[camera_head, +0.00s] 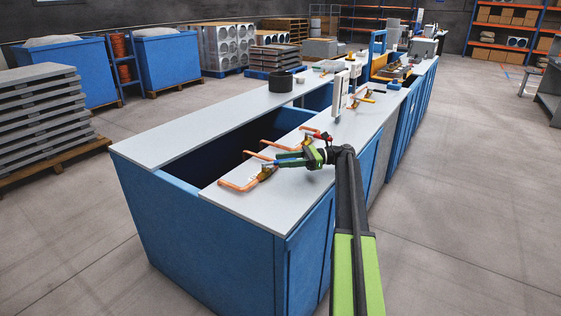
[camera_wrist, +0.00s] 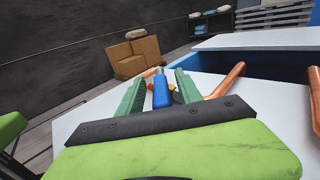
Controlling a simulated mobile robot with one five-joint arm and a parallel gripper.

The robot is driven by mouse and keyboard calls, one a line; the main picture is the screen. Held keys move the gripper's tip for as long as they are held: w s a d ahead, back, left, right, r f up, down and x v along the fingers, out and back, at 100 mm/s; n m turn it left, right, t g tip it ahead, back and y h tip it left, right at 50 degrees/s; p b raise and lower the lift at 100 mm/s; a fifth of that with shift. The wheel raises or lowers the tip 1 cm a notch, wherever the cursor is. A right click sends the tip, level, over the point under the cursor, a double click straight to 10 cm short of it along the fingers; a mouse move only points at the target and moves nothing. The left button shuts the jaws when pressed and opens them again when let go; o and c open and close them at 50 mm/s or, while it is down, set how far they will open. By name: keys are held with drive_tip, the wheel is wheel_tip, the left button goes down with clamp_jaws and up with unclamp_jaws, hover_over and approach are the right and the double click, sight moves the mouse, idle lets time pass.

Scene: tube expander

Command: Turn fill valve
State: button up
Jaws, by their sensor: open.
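A valve with a blue handle (camera_wrist: 161,92) sits on copper piping at the near end of the white worktop (camera_head: 232,196). Its brass body (camera_head: 266,173) shows in the head view, with a copper pipe (camera_head: 238,186) bending away to the left. My gripper (camera_head: 280,159) is at this valve, with its green fingers apart. In the wrist view, the blue handle stands between the two fingers of my gripper (camera_wrist: 160,88), with a visible gap on each side. The brass body is mostly hidden there behind the handle and fingers.
Another valve with a red handle (camera_head: 310,130) and more copper pipes (camera_head: 278,144) lie just behind my gripper. A dark open well (camera_head: 215,160) runs left of the worktop. A black round container (camera_head: 281,82) stands on the far strip. The floor on the right is clear.

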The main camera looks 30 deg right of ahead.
drive_tip(key=v, duration=0.5)
drive_tip(key=shift+d, duration=0.1)
